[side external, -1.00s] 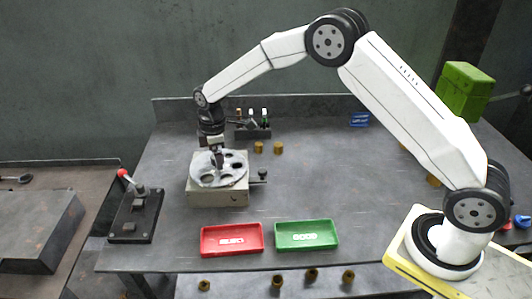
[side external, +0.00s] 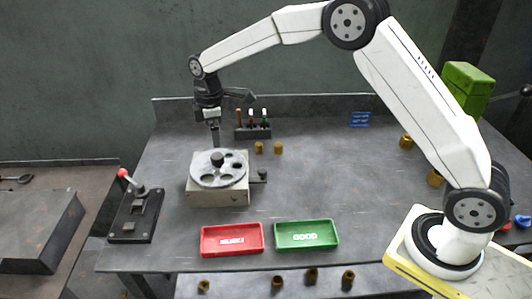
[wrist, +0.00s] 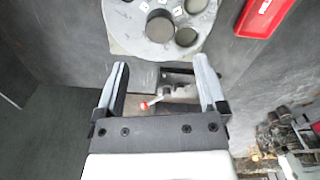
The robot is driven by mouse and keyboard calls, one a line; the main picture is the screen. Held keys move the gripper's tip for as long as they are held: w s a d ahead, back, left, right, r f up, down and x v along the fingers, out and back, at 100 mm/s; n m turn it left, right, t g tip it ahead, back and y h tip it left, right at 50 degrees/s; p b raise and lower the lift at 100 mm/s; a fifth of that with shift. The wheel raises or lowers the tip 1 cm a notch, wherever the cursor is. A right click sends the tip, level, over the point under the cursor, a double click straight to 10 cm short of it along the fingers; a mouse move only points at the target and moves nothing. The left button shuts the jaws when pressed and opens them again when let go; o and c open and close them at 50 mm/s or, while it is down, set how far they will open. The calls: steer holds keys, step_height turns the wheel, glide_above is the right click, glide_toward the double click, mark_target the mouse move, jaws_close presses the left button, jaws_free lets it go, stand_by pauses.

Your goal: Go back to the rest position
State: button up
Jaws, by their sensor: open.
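My gripper (side external: 215,135) is open and empty. It hangs above and behind the round grey disc (side external: 219,168) with several holes, apart from it. In the wrist view my gripper's two fingers (wrist: 160,85) stand wide apart with nothing between them. The disc sits on a square metal block (side external: 218,193) with a small side handle, and it also shows at the top of the wrist view (wrist: 165,25).
A red tray (side external: 232,252) and a green tray (side external: 307,248) lie at the front. A lever box (side external: 136,215) with a red knob stands left. A tool rack (side external: 253,132) and brass cylinders (side external: 278,148) are behind. A green box (side external: 462,90) stands far right. The table's middle right is clear.

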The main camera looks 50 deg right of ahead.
steer(key=shift+s+d+r+m, duration=0.1)
steer(key=shift+s+d+m, duration=0.2)
steer(key=shift+s, duration=0.15)
steer(key=s+d+m+t, duration=0.1)
steer(key=s+d+m, duration=0.1)
steer(key=s, duration=0.6)
steer(key=s+d+f+m, duration=0.1)
steer(key=s+d+m, duration=0.1)
steer(key=s+m, duration=0.3)
steer(key=s+d+f+m+t, duration=0.1)
steer(key=s+m, duration=0.3)
steer(key=s, duration=0.9)
steer(key=shift+d+f+t, duration=0.25)
steer(key=shift+d+t, duration=0.05)
steer(key=shift+d, duration=0.25)
